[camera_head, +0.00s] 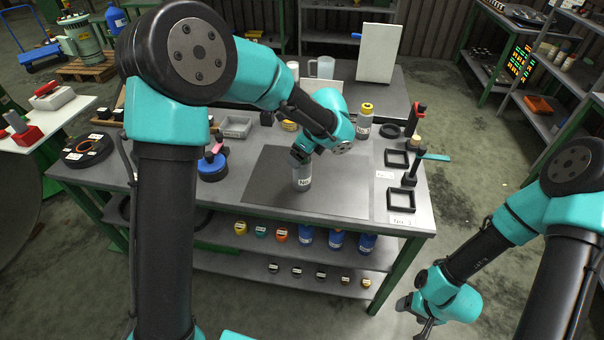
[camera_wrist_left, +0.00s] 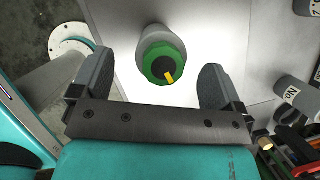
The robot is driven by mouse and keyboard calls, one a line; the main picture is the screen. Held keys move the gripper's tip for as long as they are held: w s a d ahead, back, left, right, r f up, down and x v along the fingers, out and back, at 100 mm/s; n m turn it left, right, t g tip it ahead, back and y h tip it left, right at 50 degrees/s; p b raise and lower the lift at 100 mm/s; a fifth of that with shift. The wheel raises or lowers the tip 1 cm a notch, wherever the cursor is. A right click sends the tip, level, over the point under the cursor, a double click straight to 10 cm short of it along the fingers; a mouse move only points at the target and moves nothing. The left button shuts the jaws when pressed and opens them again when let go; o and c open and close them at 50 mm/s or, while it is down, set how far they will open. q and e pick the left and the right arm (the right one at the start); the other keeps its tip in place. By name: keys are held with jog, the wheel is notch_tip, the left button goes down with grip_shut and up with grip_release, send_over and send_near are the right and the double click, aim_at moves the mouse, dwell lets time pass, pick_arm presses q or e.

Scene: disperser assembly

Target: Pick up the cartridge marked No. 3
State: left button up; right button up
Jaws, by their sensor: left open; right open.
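A grey cartridge (camera_head: 303,176) stands upright on the dark mat in the head view. Its white label begins "No", but I cannot read the number. My left gripper (camera_head: 300,157) is right above it and hides its top. In the left wrist view a grey cartridge with a green top and a yellow mark (camera_wrist_left: 163,62) lies between and just beyond the fingers of my left gripper (camera_wrist_left: 157,85). The fingers are open with a gap on both sides. My right gripper (camera_head: 424,323) is open and empty, low at the right, off the table over the floor.
Black square frames (camera_head: 402,199) and stands line the table's right edge. A bottle with a yellow cap (camera_head: 365,118) stands behind. A blue round part (camera_head: 212,166) lies left of the mat (camera_head: 340,196). The lower shelf holds several small capped items (camera_head: 261,231). The mat's right half is clear.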

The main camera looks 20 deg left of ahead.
aim_at(302, 173)
pick_arm(q)
jog(key=shift+x, duration=2)
jog(key=shift+w, duration=0.15)
jog(key=shift+r, duration=0.1)
grip_shut()
